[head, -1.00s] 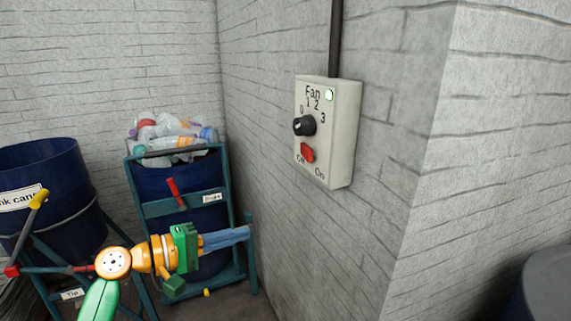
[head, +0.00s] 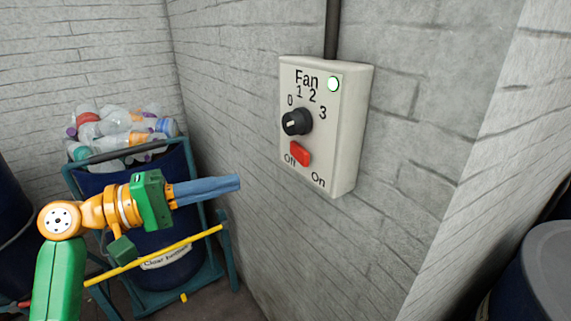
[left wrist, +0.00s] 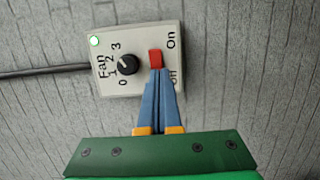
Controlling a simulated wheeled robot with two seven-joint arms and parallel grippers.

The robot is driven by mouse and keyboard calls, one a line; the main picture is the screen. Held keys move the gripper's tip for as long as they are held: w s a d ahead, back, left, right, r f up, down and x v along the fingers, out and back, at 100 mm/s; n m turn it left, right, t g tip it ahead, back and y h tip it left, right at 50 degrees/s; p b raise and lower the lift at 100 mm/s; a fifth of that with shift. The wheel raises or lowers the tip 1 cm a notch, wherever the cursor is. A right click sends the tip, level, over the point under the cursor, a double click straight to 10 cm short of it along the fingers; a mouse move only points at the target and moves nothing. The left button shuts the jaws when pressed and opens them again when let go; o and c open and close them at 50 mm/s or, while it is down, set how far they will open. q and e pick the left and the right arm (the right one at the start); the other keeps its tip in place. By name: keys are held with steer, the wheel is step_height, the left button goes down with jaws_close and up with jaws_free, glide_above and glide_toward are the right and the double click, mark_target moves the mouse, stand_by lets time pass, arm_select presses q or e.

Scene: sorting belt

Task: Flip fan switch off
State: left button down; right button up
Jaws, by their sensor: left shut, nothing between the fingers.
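The fan control box (head: 349,137) is a pale box on the grey brick wall, with a round green light (head: 333,83) lit. It has a black dial (head: 296,121) and, below that, a red switch (head: 300,153) between the labels Off and On. I cannot tell which way the switch is set. My left gripper (head: 238,182) is shut and empty, left of and slightly lower than the switch, apart from the box. In the left wrist view its blue fingertips (left wrist: 160,73) line up just below the red switch (left wrist: 155,59), on the Off side. My right gripper is not in view.
A dark blue bin of clear bottles (head: 130,128) in a teal frame stands behind my left arm, with a yellow bar (head: 160,257) across it. A dark drum (head: 545,275) is at the lower right. The space before the box is clear.

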mark_target(303, 166)
arm_select(q)
steer(key=p+x, duration=0.4)
steer(key=x, duration=0.7)
steer(key=shift+d, duration=0.15)
